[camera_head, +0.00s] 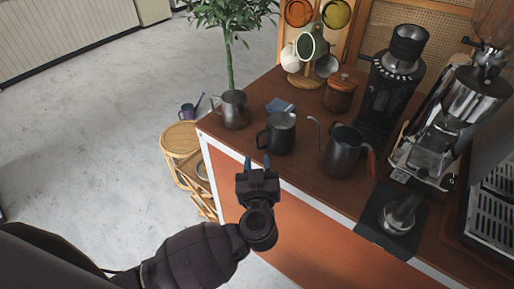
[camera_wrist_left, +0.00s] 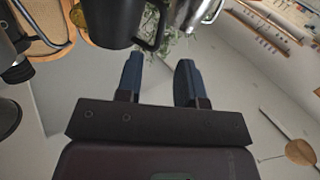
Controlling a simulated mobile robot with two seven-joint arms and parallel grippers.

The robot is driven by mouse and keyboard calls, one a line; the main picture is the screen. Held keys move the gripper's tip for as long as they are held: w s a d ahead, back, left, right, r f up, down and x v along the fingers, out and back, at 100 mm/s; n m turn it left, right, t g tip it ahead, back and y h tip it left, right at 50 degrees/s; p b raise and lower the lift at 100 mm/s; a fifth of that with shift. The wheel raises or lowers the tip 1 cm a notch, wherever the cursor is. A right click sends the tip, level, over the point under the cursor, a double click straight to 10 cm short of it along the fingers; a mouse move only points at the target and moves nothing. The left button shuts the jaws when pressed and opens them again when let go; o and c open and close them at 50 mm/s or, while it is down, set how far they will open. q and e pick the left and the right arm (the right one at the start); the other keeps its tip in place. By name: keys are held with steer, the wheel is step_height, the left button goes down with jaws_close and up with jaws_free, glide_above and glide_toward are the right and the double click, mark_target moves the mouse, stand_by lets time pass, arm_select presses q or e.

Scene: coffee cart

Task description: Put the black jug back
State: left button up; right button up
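The black jug (camera_head: 282,134) stands upright on the brown cart top, near its front edge, with its handle pointing left. In the left wrist view the black jug (camera_wrist_left: 112,22) is at the top, its handle above the gap between the fingers. My left gripper (camera_head: 257,161) is just in front of the cart edge, close to the jug. Its fingers (camera_wrist_left: 158,76) are apart with nothing between them, so it is open and not touching the jug. My right gripper is out of view.
A steel jug (camera_head: 234,112) stands left, a gooseneck kettle (camera_head: 343,152) right. Behind are a blue cloth (camera_head: 281,106), wooden-lidded jar (camera_head: 340,93) and mug stand (camera_head: 305,77). A grinder (camera_head: 394,86) and a tamper (camera_head: 400,213) on a dark mat are further right. Floor at left is open.

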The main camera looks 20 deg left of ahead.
arm_select(q)
steer(key=shift+v, duration=2.2)
steer(key=s+a+f+m+g+h, duration=0.5)
steer(key=s+a+f, duration=0.8)
steer(key=a+f, duration=0.3)
steer(key=shift+f+m+g, duration=0.3)
steer(key=shift+f+g, duration=0.1)
steer(key=shift+f, duration=0.35)
steer(key=shift+s+d, duration=0.1)
